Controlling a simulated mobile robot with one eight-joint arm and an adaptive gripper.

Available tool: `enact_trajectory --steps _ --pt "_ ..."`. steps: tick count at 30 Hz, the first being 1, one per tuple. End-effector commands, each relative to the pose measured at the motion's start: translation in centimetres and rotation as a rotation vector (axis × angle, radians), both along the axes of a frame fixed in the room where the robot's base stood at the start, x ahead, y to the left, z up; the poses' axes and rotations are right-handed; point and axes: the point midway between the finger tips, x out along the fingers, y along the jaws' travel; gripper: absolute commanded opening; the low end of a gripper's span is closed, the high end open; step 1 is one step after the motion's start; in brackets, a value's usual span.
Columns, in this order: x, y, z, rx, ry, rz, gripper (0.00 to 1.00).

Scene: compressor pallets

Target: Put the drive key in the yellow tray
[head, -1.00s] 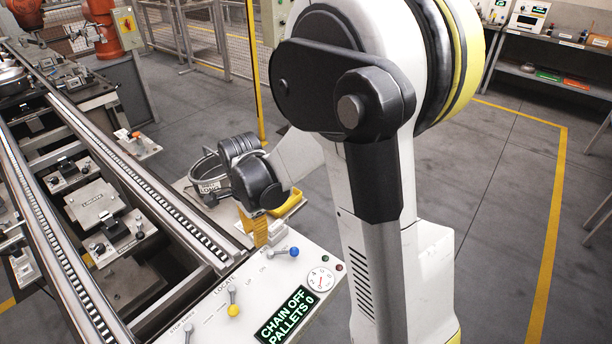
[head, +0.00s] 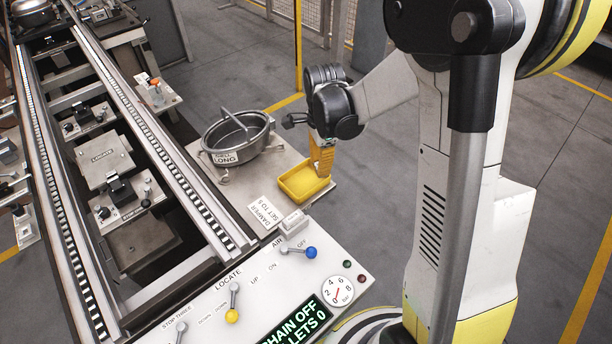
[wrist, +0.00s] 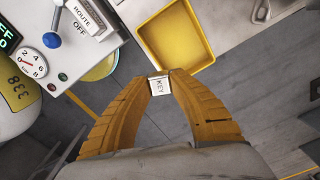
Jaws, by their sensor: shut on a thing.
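The drive key (wrist: 158,84) shows in the wrist view as a small pale block with a "KEY" label. My gripper (wrist: 158,77) is shut on it, with the block between its orange fingertips. The yellow tray (wrist: 172,34) lies just beyond the fingertips in the wrist view and looks empty. In the head view, the yellow tray (head: 308,193) sits on a pale plate beside the conveyor. My gripper (head: 321,172) points down over the tray's right part there. The key cannot be made out in the head view, and its height above the tray is unclear.
A round metal pot (head: 237,139) with a "LONG" label stands left of the tray. A card reading "DAMPER SET TO 5" (head: 265,213) lies in front. The control panel (head: 255,290) with levers and a gauge is nearer. The conveyor (head: 150,150) runs along the left.

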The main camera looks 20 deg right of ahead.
Motion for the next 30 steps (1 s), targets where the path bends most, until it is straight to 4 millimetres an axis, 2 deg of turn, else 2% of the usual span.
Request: enact_trajectory --steps 1,3,9,13,19,30 --pt "1.0 0.9 -1.2 0.0 0.0 0.003 0.0" --pt "2.1 1.8 -2.0 0.0 0.0 0.002 0.0" --pt "3.7 3.2 -3.0 0.0 0.0 -0.001 0.0" --pt "3.8 3.3 -3.9 0.0 0.0 -0.002 0.0" --pt "3.8 3.3 -7.0 0.0 0.0 -0.002 0.0" --pt "3.8 3.2 -7.4 0.0 0.0 -0.001 0.0"
